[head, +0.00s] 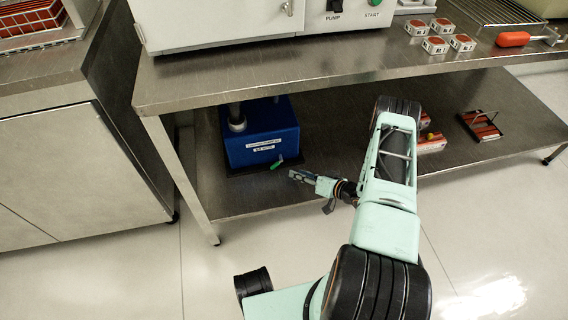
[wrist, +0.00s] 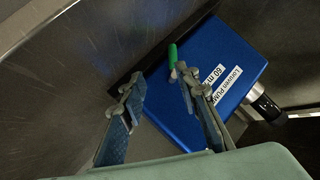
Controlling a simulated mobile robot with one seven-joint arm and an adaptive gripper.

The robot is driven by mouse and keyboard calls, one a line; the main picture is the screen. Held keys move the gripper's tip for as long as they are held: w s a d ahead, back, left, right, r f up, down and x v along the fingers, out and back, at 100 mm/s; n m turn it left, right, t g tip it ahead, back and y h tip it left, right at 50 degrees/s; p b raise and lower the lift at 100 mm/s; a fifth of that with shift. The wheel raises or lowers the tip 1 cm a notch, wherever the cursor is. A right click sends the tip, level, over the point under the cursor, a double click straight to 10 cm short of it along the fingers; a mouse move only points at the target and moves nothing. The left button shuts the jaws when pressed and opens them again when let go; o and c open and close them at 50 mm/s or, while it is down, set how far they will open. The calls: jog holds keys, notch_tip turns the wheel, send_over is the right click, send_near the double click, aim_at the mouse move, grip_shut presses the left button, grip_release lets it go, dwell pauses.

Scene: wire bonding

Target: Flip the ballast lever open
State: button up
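A blue pump box (head: 262,128) with white labels stands on the lower shelf under the bench. A small green-tipped lever (head: 277,163) sticks out at its lower front edge. In the wrist view the blue box (wrist: 205,85) lies tilted across the right, and the green lever (wrist: 172,56) shows near the tip of the right finger. My gripper (head: 296,175) is just right of and a little below the lever in the head view. In the wrist view my gripper (wrist: 158,78) has its two fingers apart with nothing between them. Whether the right finger touches the lever I cannot tell.
The metal lower shelf (head: 345,115) has a bench top (head: 330,65) above it. A grey pipe (head: 236,118) rises from the blue box. A dark rack (head: 480,124) lies farther right on the shelf. A bench leg (head: 178,175) stands left of the box.

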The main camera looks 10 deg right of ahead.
aim_at(275, 165)
jog(key=shift+s+a+m+t+y, duration=0.4)
jog(key=shift+s+m, duration=0.1)
jog(key=shift+a, duration=0.1)
jog(key=b+x, duration=0.3)
jog(key=x, duration=0.6)
jog(key=shift+w+a, duration=0.1)
jog(key=shift+w, duration=0.05)
jog(key=shift+w+a, duration=0.4)
jog(key=shift+w, duration=0.15)
jog(key=shift+c, duration=0.4)
grip_shut()
